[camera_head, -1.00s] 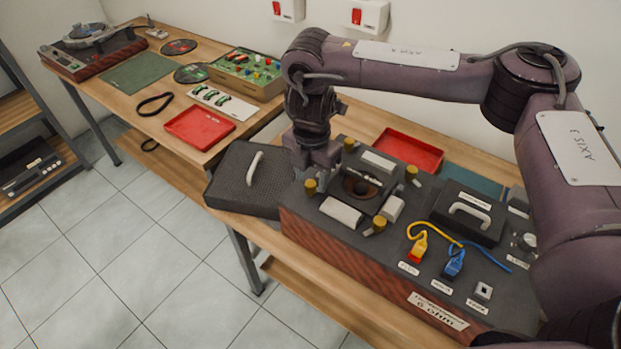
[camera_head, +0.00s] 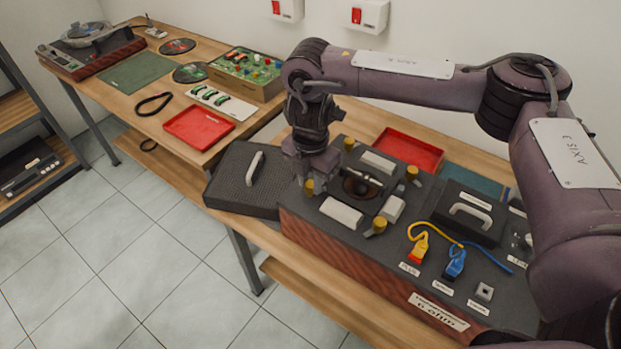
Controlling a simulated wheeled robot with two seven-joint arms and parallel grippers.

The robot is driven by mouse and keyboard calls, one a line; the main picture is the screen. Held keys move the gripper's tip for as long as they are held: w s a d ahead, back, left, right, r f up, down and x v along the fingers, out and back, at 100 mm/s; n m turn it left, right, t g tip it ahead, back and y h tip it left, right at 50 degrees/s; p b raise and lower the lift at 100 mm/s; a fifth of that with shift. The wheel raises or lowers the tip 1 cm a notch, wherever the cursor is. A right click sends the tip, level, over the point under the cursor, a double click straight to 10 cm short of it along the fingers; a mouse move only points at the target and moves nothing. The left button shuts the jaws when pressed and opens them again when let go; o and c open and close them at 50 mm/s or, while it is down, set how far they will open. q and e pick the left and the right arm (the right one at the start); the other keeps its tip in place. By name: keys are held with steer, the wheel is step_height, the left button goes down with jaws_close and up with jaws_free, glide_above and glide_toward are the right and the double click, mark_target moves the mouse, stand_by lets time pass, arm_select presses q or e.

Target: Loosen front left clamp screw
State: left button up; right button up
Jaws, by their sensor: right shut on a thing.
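A speaker cabinet (camera_head: 340,262) with a reddish-brown wood front lies on the bench, its dark top facing up. A round dark speaker driver (camera_head: 361,186) sits in its top, with pale clamp blocks around it. Brass-coloured clamp screws stand around the driver: front left (camera_head: 309,188), back left (camera_head: 349,144), back right (camera_head: 412,172) and front right (camera_head: 379,224). My right gripper (camera_head: 308,181) points down at the front left screw and is shut on it. The fingers partly cover the screw, so its thread is hidden. My left gripper is out of view.
A dark grille panel with a handle (camera_head: 255,166) lies left of the gripper. A red tray (camera_head: 409,150) is behind the cabinet. Yellow (camera_head: 418,249) and blue (camera_head: 454,262) plugs with cables and a black handled cover (camera_head: 468,213) occupy the cabinet's right side.

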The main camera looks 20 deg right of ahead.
steer(key=shift+r+n, duration=0.1)
steer(key=shift+n, duration=0.5)
steer(key=shift+n+p, duration=0.6)
steer(key=shift+n, duration=0.6)
steer(key=n, duration=0.2)
steer(key=shift+n+p, duration=0.3)
steer(key=n, duration=0.3)
steer(key=shift+n, duration=0.3)
steer(key=n, duration=0.6)
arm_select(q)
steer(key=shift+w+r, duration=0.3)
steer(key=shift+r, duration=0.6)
arm_select(e)
steer(key=n, duration=0.5)
steer(key=shift+n, duration=0.4)
steer(key=o, duration=1)
